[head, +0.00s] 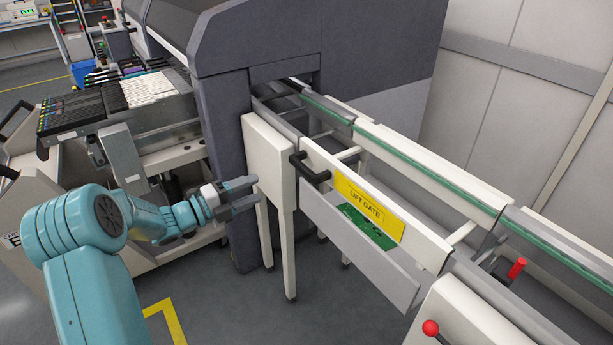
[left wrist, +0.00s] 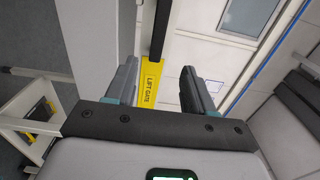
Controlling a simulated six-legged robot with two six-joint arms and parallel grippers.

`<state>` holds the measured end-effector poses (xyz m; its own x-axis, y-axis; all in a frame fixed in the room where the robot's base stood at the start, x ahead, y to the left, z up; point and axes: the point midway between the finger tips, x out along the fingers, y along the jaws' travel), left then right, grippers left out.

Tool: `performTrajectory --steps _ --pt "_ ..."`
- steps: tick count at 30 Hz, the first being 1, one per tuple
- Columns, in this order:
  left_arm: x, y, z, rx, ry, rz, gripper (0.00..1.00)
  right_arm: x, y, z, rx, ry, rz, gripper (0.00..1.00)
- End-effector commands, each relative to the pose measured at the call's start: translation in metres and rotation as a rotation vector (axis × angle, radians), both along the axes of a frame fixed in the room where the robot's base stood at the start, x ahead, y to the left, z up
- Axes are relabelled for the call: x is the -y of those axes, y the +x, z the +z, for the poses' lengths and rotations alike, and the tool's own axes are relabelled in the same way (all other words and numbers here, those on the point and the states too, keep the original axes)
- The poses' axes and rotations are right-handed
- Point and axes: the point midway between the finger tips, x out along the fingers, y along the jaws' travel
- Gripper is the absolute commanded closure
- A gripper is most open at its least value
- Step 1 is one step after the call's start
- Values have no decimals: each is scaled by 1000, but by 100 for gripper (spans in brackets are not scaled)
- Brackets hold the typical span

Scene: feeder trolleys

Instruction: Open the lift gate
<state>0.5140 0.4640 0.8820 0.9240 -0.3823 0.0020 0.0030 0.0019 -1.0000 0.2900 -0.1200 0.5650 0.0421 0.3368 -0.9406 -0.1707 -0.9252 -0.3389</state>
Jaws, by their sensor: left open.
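The lift gate (head: 318,160) is a pale conveyor section with a yellow "LIFT GATE" label (head: 370,208). It lies level, in line with the rails on both sides. A black bar handle (head: 311,171) sticks out from its left end. My left gripper (head: 255,191) is open and empty, to the left of the handle and apart from it. In the left wrist view the open jaws (left wrist: 160,78) point toward the handle (left wrist: 161,28), which shows between and beyond the fingertips. The yellow label (left wrist: 150,82) shows there too. My right gripper is not in view.
A white end panel on legs (head: 268,160) stands just beyond my left gripper. A grey machine (head: 228,110) rises behind it. A green board (head: 368,228) lies below the gate. A red knob (head: 430,328) and a red handle (head: 517,268) are at right. Floor at front is clear.

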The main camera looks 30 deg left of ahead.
Motion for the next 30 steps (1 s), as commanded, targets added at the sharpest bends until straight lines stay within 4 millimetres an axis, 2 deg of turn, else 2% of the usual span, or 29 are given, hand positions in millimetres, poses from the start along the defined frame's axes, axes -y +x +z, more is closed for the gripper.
performTrajectory --steps 5,15,21,25,30 --pt "6 17 -1 -1 -2 1 47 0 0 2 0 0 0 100" --pt "37 94 -1 -1 -3 -3 47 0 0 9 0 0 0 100" --pt "53 132 -1 -2 -4 -3 47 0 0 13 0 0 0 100" --pt "58 146 -1 -2 -2 -1 47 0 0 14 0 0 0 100" --pt "61 153 -1 -2 -2 0 47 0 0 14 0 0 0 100"
